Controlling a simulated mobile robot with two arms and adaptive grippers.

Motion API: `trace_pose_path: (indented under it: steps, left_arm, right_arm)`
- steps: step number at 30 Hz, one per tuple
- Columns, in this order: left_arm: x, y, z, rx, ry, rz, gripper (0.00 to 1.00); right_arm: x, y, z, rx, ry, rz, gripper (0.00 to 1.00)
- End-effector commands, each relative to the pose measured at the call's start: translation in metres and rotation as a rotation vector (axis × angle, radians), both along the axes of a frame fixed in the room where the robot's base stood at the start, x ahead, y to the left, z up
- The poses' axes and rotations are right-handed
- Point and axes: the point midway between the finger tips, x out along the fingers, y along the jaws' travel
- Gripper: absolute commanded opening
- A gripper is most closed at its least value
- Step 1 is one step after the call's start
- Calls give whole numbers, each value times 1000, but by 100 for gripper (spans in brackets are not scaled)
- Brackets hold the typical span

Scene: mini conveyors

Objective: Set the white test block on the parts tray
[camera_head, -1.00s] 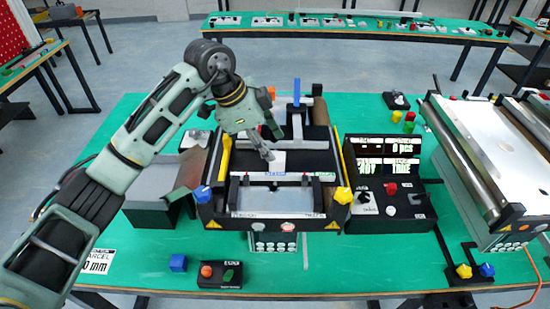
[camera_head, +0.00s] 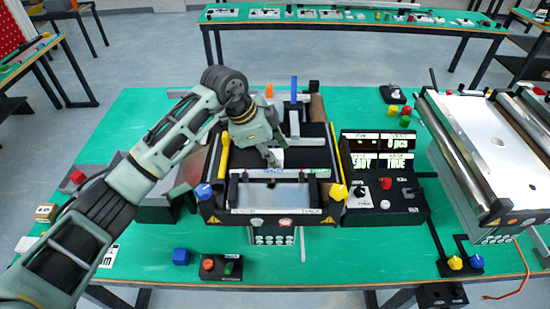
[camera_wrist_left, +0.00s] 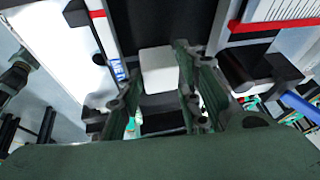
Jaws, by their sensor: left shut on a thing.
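The white test block (camera_wrist_left: 158,72) shows in the left wrist view between the two fingers of my left gripper (camera_wrist_left: 157,88), which is shut on it. In the head view my left gripper (camera_head: 272,158) is over the middle of the black conveyor unit, and a white patch, the block (camera_head: 279,157), shows beside its fingertips. Whether the block touches the surface below cannot be told. A grey open tray (camera_head: 157,213) lies left of the conveyor, partly hidden by my left arm; I cannot tell whether it is the parts tray. My right gripper is not in view.
The black conveyor unit has yellow side bars and a pale metal plate (camera_head: 270,196) at its front. A control box (camera_head: 385,205) stands to its right, and a white-topped conveyor (camera_head: 490,145) further right.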

Motion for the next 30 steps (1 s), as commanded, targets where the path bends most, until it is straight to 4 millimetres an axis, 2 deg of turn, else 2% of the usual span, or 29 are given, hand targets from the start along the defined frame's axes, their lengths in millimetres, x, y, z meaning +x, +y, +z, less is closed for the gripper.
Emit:
trace_pose_path:
  steps: [3,13,17,20,30]
  left_arm:
    - [0,0,0,-1,-1,0,1]
    - [1,0,7,-1,-3,0,1]
    - [1,0,22,-2,-6,0,1]
    - [1,-1,41,-1,-8,-1,1]
    - [-59,-53,85,-2,-7,-5,1]
  right_arm:
    - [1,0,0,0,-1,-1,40]
    - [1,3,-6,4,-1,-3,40]
    - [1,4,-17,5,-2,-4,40]
    - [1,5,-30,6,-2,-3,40]
    - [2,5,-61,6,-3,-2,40]
